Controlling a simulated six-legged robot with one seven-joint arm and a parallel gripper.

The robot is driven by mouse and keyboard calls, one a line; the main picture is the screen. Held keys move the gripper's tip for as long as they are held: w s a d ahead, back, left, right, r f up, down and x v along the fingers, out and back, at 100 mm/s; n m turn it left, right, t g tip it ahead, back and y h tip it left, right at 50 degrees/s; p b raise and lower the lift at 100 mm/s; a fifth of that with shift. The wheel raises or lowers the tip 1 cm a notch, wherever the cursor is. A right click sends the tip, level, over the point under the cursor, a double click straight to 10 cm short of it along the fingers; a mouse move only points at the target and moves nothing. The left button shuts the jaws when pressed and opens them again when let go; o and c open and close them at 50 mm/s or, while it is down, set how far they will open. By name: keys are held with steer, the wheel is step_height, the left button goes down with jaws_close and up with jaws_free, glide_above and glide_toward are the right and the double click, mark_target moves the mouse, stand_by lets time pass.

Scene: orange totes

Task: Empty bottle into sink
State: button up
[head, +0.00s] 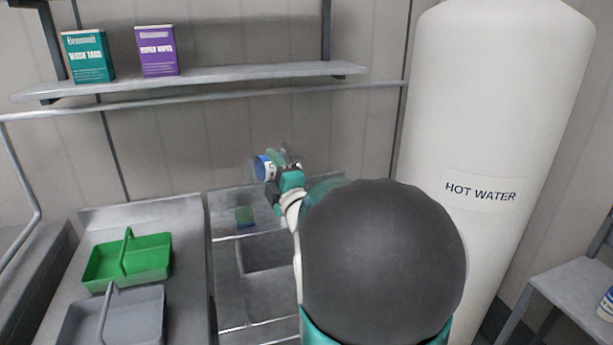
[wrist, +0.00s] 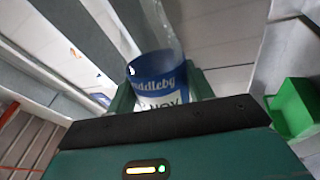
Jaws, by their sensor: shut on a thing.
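My gripper (head: 279,172) is shut on a clear bottle with a blue and white label. In the wrist view the bottle (wrist: 160,82) sits between the two green fingers of my gripper (wrist: 160,95), and part of the label lettering shows. In the head view the bottle (head: 263,168) looks tilted, with its label towards the left, and its clear ends are hard to make out. The grey metal sink (head: 228,255) lies below and in front of my gripper. My arm hides the sink's right part. I cannot tell whether the bottle holds liquid.
A green caddy (head: 150,262) and a grey caddy (head: 140,318) stand on the counter to the left. A shelf (head: 210,78) above holds a teal box (head: 89,57) and a purple box (head: 157,52). A white hot water tank (head: 490,120) stands at right, beside a grey chair (head: 578,290).

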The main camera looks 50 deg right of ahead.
step_height(320, 180, down, 11)
steer(key=n+g+y, duration=0.2)
steer(key=n+y, duration=0.4)
steer(key=n, duration=1.6)
steer(key=shift+w+a+f+n, duration=0.15)
steer(key=shift+w+a+n, duration=0.15)
steer(key=shift+a, duration=0.1)
steer(key=shift+s, duration=0.1)
